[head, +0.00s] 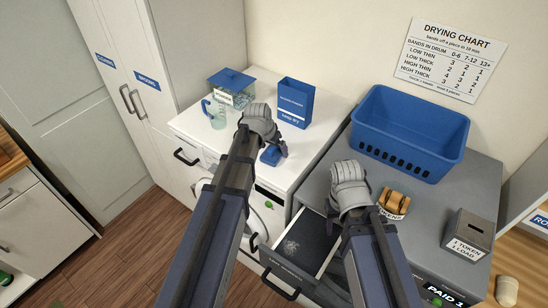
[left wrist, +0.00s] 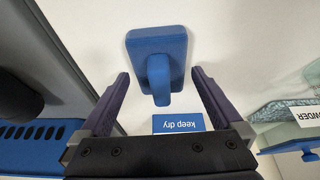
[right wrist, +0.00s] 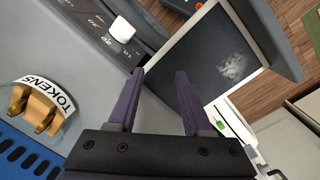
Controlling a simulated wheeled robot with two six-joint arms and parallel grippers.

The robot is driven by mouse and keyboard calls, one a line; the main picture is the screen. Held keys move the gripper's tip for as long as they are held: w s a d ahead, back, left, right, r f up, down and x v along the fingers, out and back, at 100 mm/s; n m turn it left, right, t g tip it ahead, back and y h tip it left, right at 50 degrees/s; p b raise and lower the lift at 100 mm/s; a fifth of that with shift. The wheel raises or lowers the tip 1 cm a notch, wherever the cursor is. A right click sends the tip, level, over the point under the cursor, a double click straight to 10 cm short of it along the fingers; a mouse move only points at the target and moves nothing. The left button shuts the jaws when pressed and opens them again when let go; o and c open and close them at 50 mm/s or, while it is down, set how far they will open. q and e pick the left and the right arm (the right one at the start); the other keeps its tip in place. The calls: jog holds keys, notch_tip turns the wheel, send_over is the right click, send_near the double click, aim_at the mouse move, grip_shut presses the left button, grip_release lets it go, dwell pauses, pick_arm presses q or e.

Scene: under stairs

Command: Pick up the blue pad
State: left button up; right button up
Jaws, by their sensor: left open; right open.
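The blue pad (head: 271,155) lies on the white counter, partly hidden by my left gripper (head: 280,146) in the head view. In the left wrist view the pad (left wrist: 144,42) is a rounded blue block with a raised grip (left wrist: 158,80). My left gripper (left wrist: 160,78) is open, with the grip between its fingertips and gaps showing on both sides. How high the fingers are above the counter is hard to tell. My right gripper (right wrist: 160,74) is open and empty above the grey machine's front edge, near the open drawer.
A blue "keep dry" box (head: 296,103) stands behind the pad. A lidded container (head: 232,88) and a clear cup (head: 216,115) stand to its left. A blue basket (head: 408,135), a tokens holder (head: 393,203) and a token box (head: 468,236) sit on the grey top. The drawer (head: 297,247) is open.

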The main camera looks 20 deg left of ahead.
pick_arm(q)
jog(key=shift+b+x, duration=0.4)
jog(key=shift+x, duration=0.45)
pick_arm(e)
jog(key=shift+f, duration=0.85)
jog(key=shift+r, duration=0.1)
pick_arm(q)
jog(key=shift+r, duration=0.1)
jog(key=shift+c, duration=0.4)
jog(key=c, duration=1.2)
jog(key=shift+c, duration=0.2)
pick_arm(e)
jog(key=shift+r, duration=0.1)
